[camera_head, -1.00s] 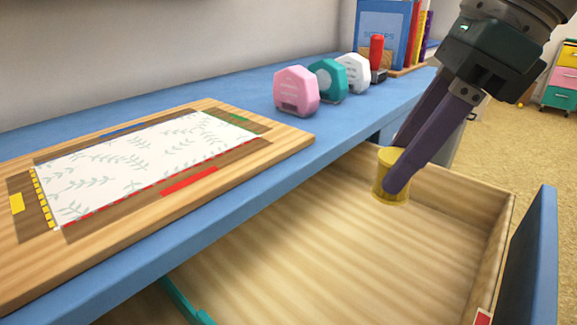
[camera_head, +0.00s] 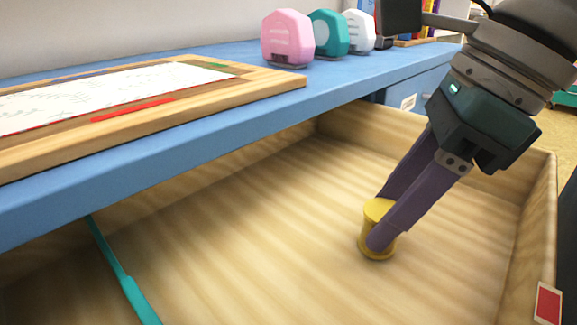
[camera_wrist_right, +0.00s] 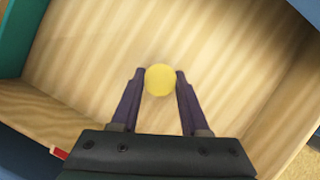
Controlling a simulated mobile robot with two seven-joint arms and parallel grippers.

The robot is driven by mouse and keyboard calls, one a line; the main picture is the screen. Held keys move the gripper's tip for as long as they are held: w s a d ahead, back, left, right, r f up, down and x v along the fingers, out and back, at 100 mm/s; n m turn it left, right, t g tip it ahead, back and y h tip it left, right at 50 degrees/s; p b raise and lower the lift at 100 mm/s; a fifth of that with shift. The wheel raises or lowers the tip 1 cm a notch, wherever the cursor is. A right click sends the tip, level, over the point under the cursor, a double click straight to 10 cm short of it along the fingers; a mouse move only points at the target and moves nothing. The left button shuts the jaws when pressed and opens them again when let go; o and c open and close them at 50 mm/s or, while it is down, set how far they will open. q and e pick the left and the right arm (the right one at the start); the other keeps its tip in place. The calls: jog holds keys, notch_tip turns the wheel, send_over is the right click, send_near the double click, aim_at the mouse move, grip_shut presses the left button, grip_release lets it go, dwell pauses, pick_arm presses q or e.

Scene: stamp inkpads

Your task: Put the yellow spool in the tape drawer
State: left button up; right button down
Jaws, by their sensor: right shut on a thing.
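The yellow spool (camera_head: 377,214) is upright between the fingers of my right gripper (camera_head: 384,222), which is shut on it. It is inside the open wooden drawer (camera_head: 260,215), low over the drawer floor; I cannot tell whether its base touches the floor. In the right wrist view the spool (camera_wrist_right: 160,80) shows as a yellow disc between the two fingertips of the right gripper (camera_wrist_right: 160,82), with bare drawer floor around it. A red label (camera_head: 548,303) is on the drawer's front wall. My left gripper is not in view.
The blue desk (camera_head: 230,120) overhangs the drawer's back part. On it are a wooden board (camera_head: 285,82) with patterned paper and pink (camera_head: 287,38), teal (camera_head: 328,33) and white (camera_head: 358,32) dispensers. A teal strip (camera_head: 122,272) crosses the drawer at left. The drawer floor is otherwise clear.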

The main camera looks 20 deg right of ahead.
jog(key=shift+a+f, duration=0.1)
jog(key=shift+f, duration=0.1)
jog(key=shift+c, duration=2.4)
grip_release()
jog(key=shift+r, duration=0.1)
jog(key=shift+o, duration=0.4)
jog(key=p+v, duration=0.3)
jog(key=v, duration=0.9)
jog(key=shift+p, duration=0.4)
jog(key=shift+r, duration=0.1)
